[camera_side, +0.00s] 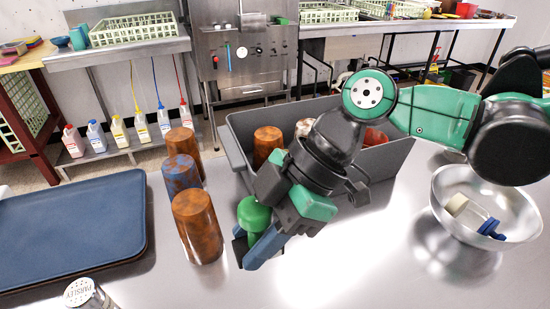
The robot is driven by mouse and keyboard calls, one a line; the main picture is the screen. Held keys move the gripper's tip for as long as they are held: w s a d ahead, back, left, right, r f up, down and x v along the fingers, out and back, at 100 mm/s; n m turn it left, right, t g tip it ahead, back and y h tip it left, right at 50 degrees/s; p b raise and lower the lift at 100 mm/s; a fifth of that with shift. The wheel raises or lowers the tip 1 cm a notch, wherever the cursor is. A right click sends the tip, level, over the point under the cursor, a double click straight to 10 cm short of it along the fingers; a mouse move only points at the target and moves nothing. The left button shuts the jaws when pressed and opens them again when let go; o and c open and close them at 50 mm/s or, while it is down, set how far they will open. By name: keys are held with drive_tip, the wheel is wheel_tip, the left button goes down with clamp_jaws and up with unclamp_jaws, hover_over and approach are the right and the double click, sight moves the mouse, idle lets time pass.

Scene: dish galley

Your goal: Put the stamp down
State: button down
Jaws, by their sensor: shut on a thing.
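The stamp (254,214) shows as a green rounded handle at the end of my gripper (256,243), near the middle of the picture. My gripper is tilted down to the left and shut on the stamp, with a blue finger in front of it. The stamp's lower part is mostly hidden by the fingers. It is low over the metal counter (340,270); I cannot tell whether it touches the surface.
Two brown tumblers (196,228) and a blue one (181,176) stand in a row left of my gripper. A grey bin (385,158) with items is behind. A blue tray (70,225) lies left, a parsley shaker (88,294) front left, a metal bowl (448,210) right. The front middle counter is clear.

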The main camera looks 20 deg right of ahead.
sight(252, 205)
wheel_tip(252, 205, up, 5)
drive_tip(key=shift+w+f, duration=0.1)
drive_tip(key=shift+f, duration=0.1)
drive_tip(key=w+d+m+t+h, duration=0.2)
drive_tip(key=w+d+m, duration=0.3)
drive_tip(key=d, duration=0.5)
drive_tip(key=w+d+m+t+h, duration=0.1)
drive_tip(key=w+d+m+t, duration=0.25)
drive_tip(key=w+d, duration=0.45)
drive_tip(key=w+d+m+t+h, duration=0.25)
drive_tip(key=d+m, duration=0.35)
drive_tip(key=d, duration=0.6)
drive_tip(key=s+d+m+g+h, duration=0.1)
drive_tip(key=s+d+m+h, duration=0.3)
drive_tip(key=d, duration=0.7)
drive_tip(key=s+d+m+g+h, duration=0.1)
drive_tip(key=s+d+m, duration=0.35)
drive_tip(key=d, duration=0.55)
drive_tip(key=s+d+m+g+h, duration=0.1)
drive_tip(key=s+d+m+h, duration=0.3)
drive_tip(key=d, duration=0.7)
drive_tip(key=shift+y, duration=0.75)
drive_tip(key=f, duration=1.2)
drive_tip(key=s+f, duration=0.1)
drive_tip(key=f, duration=0.6)
drive_tip(key=shift+f, duration=0.1)
